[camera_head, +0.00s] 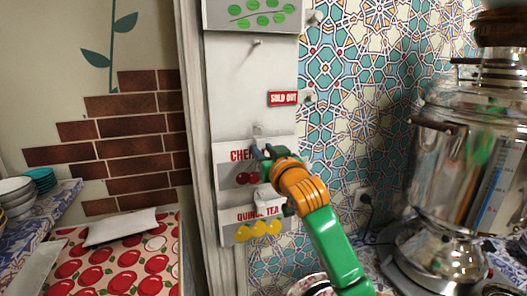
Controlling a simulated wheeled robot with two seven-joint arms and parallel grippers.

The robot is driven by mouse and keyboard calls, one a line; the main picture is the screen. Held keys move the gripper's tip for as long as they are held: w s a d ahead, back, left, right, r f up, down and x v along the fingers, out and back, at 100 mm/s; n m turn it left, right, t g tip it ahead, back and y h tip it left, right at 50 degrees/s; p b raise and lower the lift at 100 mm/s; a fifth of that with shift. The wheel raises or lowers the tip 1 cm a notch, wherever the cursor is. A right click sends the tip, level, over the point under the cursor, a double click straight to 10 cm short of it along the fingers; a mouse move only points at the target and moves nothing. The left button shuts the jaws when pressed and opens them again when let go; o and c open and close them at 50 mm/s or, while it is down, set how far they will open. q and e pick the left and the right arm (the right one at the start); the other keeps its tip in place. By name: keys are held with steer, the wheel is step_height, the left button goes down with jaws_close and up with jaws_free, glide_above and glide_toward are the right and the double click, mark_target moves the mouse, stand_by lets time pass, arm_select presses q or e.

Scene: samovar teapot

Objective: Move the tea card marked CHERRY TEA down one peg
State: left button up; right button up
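The CHERRY TEA card (228,172) is white with red lettering and red cherries. It is on the pale peg board, directly above the QUINCE TEA card (240,218), which has yellow fruit. My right gripper (262,152), on an orange wrist and green arm, reaches in from the lower right to the upper part of the cherry card. It covers the card's right half and part of its lettering. I cannot tell whether the fingers grip the card. A peg (257,129) shows just above the card. My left gripper is not in view.
A bare peg (257,42) sits higher on the board, below a card with green leaves (250,14). A red SOLD OUT sign (283,99) is at the board's right edge. A metal samovar (440,190) stands at right; stacked bowls (17,193) are at far left.

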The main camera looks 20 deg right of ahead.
steer(key=o, duration=0.3)
steer(key=shift+o, duration=0.2)
